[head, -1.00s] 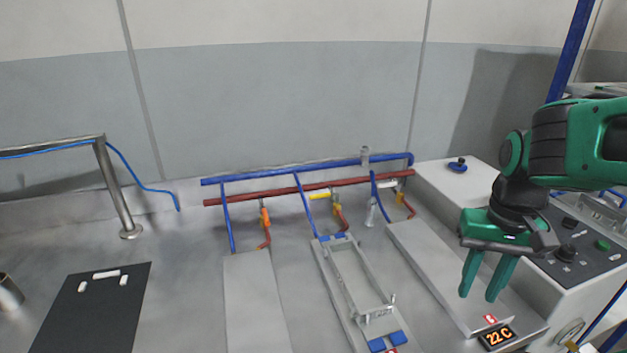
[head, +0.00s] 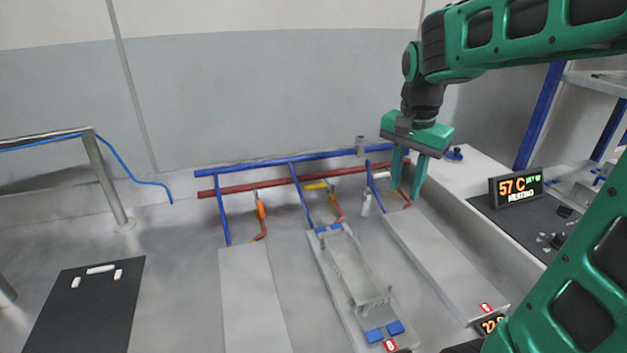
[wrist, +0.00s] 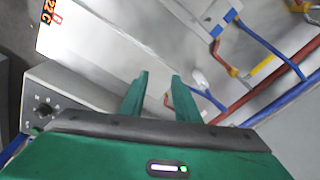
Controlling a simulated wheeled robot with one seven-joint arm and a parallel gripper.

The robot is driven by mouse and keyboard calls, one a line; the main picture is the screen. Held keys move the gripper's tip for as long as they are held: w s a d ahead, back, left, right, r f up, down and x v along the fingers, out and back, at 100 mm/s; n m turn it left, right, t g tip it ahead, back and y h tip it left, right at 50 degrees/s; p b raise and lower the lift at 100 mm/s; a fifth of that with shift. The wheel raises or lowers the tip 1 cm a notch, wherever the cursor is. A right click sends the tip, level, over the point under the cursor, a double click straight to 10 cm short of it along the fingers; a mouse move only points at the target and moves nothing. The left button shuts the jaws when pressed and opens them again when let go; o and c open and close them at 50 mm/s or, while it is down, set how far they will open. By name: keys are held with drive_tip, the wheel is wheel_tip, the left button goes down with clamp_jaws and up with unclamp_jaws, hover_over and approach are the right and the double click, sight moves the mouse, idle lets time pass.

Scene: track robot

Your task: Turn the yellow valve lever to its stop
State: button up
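The yellow valve lever (head: 315,186) sits at the middle branch of the pipes, under the red pipe (head: 240,188). It also shows in the wrist view (wrist: 262,66). My gripper (head: 407,192) hangs with its fingers down at the right end of the pipes, to the right of the yellow lever and apart from it. Its two green fingers are spread with nothing between them, and the wrist view also shows the gap (wrist: 156,90). An orange lever (head: 261,209) hangs at the left branch. The right branch's valve is partly hidden behind my fingers.
A blue pipe (head: 270,163) runs above the red one. A frame (head: 335,290) with blue pads stands before the middle branch, with plain plates (head: 252,300) on its left and right. A box with a display (head: 517,187) reading 57 C stands at the right.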

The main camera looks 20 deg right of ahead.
drive_tip(key=w+a+r+m, duration=0.1)
drive_tip(key=w+a+m, duration=0.1)
drive_tip(key=w+a, duration=0.5)
drive_tip(key=m+t+y, duration=0.1)
drive_tip(key=m, duration=0.3)
approach(316, 186)
drive_tip(key=f, duration=0.2)
drive_tip(key=w+f, duration=0.1)
drive_tip(key=f, duration=0.4)
drive_tip(key=shift+w+f, duration=0.1)
drive_tip(key=shift+w, duration=0.25)
drive_tip(key=shift+c, duration=0.6)
clamp_jaws()
